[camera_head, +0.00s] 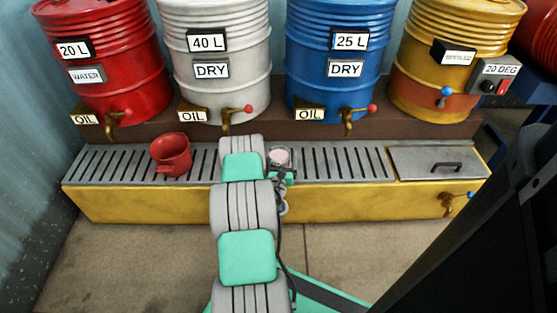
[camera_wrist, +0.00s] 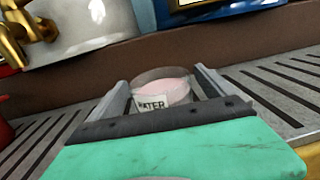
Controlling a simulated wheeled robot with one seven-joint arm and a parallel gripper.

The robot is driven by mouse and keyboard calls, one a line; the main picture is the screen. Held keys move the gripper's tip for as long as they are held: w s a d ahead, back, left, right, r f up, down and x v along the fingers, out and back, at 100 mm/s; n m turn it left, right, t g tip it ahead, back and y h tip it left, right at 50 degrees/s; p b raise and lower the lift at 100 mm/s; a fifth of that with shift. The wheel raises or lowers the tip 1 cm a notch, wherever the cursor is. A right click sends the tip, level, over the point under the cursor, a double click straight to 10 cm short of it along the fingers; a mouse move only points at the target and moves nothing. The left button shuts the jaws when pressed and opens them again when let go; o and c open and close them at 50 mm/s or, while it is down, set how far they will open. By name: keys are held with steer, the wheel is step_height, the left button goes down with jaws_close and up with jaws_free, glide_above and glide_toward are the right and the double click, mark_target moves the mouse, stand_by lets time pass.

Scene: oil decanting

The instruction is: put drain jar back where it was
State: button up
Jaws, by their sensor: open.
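The drain jar (camera_wrist: 164,90) is a short clear jar with pinkish contents and a WATER label. It stands on the slatted grate in front of the barrels; its top also shows in the head view (camera_head: 279,156), just right of my arm. My gripper (camera_wrist: 160,88) is open, with one finger on each side of the jar. I cannot tell whether the fingers touch it. In the head view my arm hides most of my gripper and part of the jar.
Behind are a red barrel (camera_head: 103,60), a white barrel (camera_head: 214,88), a blue barrel (camera_head: 340,90) and a yellow barrel (camera_head: 425,90), with brass taps. A handled lid (camera_head: 435,162) is at right.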

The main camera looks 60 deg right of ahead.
steer(key=shift+s+a, duration=0.15)
steer(key=shift+a, duration=0.3)
steer(key=v, duration=1.1)
steer(key=w+d+r+m+g+y, duration=0.15)
steer(key=w+r+m+g, duration=0.25)
steer(key=w+r+m, duration=0.9)
steer(key=w+a+m+t+y, duration=0.1)
steer(key=w+a+m+y, duration=0.25)
steer(key=a, duration=0.45)
steer(key=w+a+m+y, duration=0.3)
steer(key=w+a+m, duration=0.15)
steer(key=a, duration=0.25)
steer(key=s+a+r+g+y, duration=0.1)
steer(key=s+a+r+y, duration=0.2)
steer(key=a, duration=0.8)
steer(key=s+a+r+m+y, duration=0.1)
steer(key=s+a+y, duration=0.3)
steer(key=a, duration=0.6)
steer(key=s+a+r+g+y, duration=0.15)
steer(key=s+a, duration=0.35)
steer(key=a, duration=0.6)
step_height(320, 180, up, 42)
steer(key=w+t+p, duration=0.1)
steer(key=p, duration=3.6)
steer(key=shift+t+p, duration=0.35)
steer(key=shift+p, duration=0.05)
